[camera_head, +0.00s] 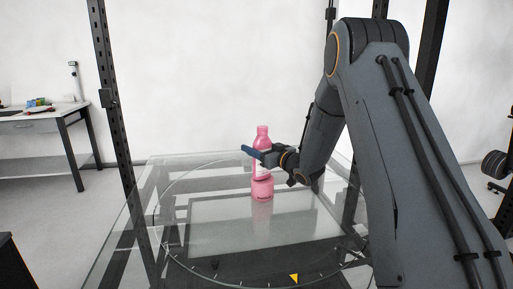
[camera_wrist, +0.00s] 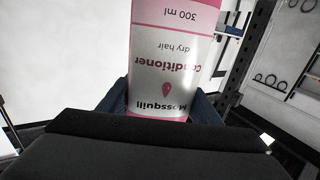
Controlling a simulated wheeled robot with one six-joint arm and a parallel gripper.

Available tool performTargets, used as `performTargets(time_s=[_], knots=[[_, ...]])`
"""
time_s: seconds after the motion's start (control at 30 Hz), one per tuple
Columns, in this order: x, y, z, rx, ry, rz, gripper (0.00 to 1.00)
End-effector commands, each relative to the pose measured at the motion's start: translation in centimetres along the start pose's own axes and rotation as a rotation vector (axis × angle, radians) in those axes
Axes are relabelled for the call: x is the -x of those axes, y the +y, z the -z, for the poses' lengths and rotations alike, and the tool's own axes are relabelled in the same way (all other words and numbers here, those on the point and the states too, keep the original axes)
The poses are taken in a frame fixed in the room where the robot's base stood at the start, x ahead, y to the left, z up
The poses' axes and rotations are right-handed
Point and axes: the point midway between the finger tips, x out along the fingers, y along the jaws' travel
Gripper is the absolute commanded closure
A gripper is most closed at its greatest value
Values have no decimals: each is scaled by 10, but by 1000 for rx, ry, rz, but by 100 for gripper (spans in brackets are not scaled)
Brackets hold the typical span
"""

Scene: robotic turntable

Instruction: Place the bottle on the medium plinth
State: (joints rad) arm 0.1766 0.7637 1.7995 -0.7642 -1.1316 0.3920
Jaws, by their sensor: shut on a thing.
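A pink bottle (camera_head: 263,134) with a white label stands upright over the glass turntable (camera_head: 185,225) in the head view. My gripper (camera_head: 257,155) is shut around its middle from the right. In the wrist view the bottle (camera_wrist: 172,60) fills the top middle between the blue fingers, and its label text reads upside down. A pink rounded part (camera_head: 262,189) shows below the gripper. I cannot tell whether it is the bottle's lower end or a separate support. No plinth can be made out clearly.
A dark upright post (camera_head: 118,130) stands at the left of the glass, with others behind my arm. A yellow triangle marker (camera_head: 294,278) lies at the near rim. A workbench (camera_head: 40,118) with small items stands far left. The glass around the bottle looks clear.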

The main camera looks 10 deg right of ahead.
Motion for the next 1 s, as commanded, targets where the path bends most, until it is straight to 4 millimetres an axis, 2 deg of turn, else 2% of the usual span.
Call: performTargets(time_s=[0.2,0.23,0.33,0.7,0.87,1.0], knots=[[0,0,-2,0,0,0,74],[0,0,-4,-1,-1,0,40],[0,0,-3,-1,-1,0,24],[0,0,1,0,-1,0,23],[21,2,-1,-1,-2,-3,23],[50,2,-2,-1,-2,-4,23]])
